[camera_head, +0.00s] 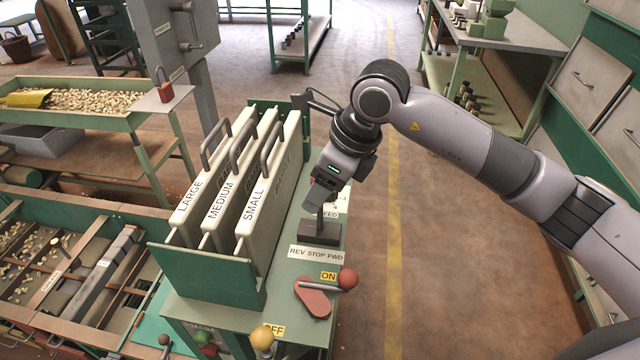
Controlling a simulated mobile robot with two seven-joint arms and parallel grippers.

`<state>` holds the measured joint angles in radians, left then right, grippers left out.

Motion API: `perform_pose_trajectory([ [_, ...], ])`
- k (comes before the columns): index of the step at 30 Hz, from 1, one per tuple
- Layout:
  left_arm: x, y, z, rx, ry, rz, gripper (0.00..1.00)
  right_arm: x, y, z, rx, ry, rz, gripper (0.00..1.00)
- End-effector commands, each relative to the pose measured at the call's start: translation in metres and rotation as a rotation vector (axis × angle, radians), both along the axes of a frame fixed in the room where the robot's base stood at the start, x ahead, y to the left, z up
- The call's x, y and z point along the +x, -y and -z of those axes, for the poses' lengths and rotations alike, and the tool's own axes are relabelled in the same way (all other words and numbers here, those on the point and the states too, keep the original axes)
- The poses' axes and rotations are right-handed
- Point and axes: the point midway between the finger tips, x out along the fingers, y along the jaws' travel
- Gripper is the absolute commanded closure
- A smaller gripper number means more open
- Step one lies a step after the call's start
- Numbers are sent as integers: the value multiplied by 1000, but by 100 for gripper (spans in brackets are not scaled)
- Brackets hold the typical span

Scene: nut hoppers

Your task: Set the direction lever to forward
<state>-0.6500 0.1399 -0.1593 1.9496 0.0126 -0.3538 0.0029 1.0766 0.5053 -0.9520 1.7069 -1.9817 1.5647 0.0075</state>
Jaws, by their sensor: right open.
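The direction lever (319,225) is a dark upright post on a dark base block (318,234), just behind a white label reading REV STOP FWD (316,255). Its top is hidden by my right gripper (315,200), so I cannot tell which setting it stands at. The right gripper comes down from above, open, with its fingertips at the lever's upper part. I cannot tell whether it touches the lever. My left gripper is out of view.
A lever with a red knob (348,279) on a red plate (312,298) stands in front, between ON and OFF tags. A yellow knob (262,338) is nearer. A rack of LARGE, MEDIUM and SMALL panels (262,190) stands left. Open floor lies right.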

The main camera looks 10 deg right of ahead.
Motion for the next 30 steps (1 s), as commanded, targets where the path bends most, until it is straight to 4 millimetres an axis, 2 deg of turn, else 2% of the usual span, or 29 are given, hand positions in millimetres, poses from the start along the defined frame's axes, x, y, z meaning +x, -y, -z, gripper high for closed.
perform_pose_trajectory([
  [4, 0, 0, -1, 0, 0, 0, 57, 1, -3, 8, -1, -1, -1, 44],
  [11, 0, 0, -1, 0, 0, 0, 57, 2, -3, 8, 0, 0, -1, 44],
  [16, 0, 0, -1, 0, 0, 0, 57, 2, -3, 8, 0, 0, -1, 99],
  [23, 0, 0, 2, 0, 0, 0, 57, 1, -2, 9, 7, 2, -1, 100],
  [30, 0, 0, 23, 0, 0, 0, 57, -1, 6, 13, 67, 30, 0, 100],
])
